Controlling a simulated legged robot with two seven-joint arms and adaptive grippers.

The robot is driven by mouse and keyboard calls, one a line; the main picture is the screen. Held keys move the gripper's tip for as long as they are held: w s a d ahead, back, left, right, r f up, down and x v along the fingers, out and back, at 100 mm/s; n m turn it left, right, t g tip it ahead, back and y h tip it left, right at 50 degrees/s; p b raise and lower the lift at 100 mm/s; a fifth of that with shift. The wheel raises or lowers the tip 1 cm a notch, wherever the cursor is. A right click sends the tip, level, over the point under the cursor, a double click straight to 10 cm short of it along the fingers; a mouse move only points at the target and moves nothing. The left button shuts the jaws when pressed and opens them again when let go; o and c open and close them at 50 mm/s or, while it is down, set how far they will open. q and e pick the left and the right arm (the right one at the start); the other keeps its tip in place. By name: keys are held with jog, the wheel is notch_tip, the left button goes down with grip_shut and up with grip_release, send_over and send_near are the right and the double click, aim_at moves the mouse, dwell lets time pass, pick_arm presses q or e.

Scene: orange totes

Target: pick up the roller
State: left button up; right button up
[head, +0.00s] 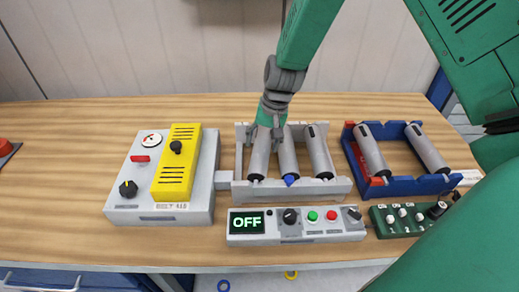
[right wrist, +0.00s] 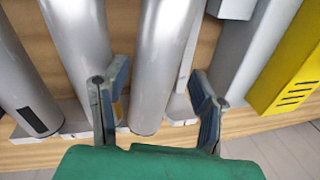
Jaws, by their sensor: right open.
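Three grey rollers lie side by side in a light grey frame (head: 340,188): a left one (head: 260,155), a middle one (head: 288,158) with a blue tip, and a right one (head: 319,152). My right gripper (head: 271,130) is over the left and middle rollers, pointing down. In the right wrist view its fingers (right wrist: 158,95) are open, with one roller (right wrist: 160,65) showing between them; I cannot tell whether they touch it. Two more rollers, one left (head: 371,150) and one right (head: 427,147), lie in a blue and red frame (head: 408,187). My left gripper is out of view.
A grey control box (head: 140,205) with a yellow panel (head: 176,165) stands left of the grey frame. A panel reading OFF (head: 296,225) and a green switch box (head: 400,217) are in front. The wooden table (head: 60,190) is mostly clear at left.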

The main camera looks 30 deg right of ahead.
aim_at(263, 143)
jog(key=f, duration=0.3)
jog(key=shift+w+d+f, duration=0.25)
jog(key=shift+w+f, duration=0.1)
jog(key=shift+w, duration=0.05)
jog(key=shift+s+a+r, duration=0.1)
jog(key=shift+a+r, duration=0.05)
jog(key=shift+a, duration=0.05)
jog(key=shift+c, duration=1.2)
jog(key=shift+a, duration=0.1)
grip_shut()
jog(key=shift+r, duration=0.1)
jog(key=shift+r, duration=0.35)
jog(key=v, duration=0.3)
jog(key=a+v, duration=0.1)
jog(key=v, duration=0.2)
jog(key=w+v, duration=0.1)
jog(key=v, duration=0.2)
jog(key=shift+w+a+r, duration=0.15)
jog(key=shift+r, duration=0.05)
